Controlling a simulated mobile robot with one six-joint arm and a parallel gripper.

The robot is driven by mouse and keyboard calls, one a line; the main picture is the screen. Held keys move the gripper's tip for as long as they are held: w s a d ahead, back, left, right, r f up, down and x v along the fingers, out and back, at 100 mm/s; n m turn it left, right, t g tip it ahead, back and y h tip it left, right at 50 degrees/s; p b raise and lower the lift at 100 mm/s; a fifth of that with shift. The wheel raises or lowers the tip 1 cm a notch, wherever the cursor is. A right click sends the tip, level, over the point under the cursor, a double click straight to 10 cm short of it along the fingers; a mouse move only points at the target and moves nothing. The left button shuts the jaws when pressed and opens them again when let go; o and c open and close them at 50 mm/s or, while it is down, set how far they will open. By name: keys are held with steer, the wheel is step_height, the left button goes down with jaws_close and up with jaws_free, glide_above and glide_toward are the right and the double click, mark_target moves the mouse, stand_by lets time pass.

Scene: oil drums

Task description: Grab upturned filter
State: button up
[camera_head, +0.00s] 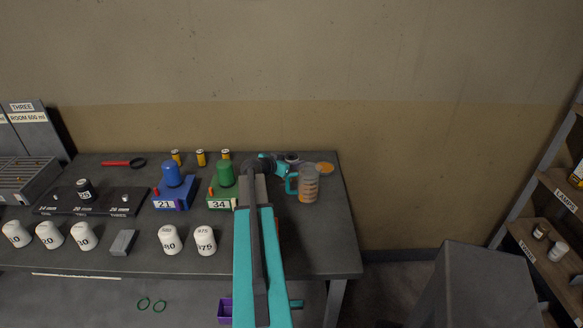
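I cannot tell for certain which thing is the upturned filter. A small dark round object (292,157) stands at the back of the bench, just right of my gripper, and may be it. My gripper (280,168) is at the far end of my teal arm, low over the back of the bench. Its fingers are too small and partly hidden, so I cannot see whether they are open or whether they touch that object. A dark canister (85,189) with a white label stands on a black slotted rack (58,207) at the left.
A jug (309,185) with orange content and an orange-topped dish (325,168) stand close right of my gripper. Left are the green unit (226,175) and blue unit (172,175). Several white numbered containers (168,240) line the front. The bench's front right (325,245) is clear.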

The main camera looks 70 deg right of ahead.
steer(key=c, duration=0.8)
steer(key=shift+r, duration=0.3)
steer(key=shift+c, duration=0.2)
step_height(320, 180, up, 9)
steer(key=b, duration=0.3)
steer(key=shift+r+b, duration=0.15)
steer(key=shift+b, duration=0.2)
stand_by(0.3)
stand_by(0.3)
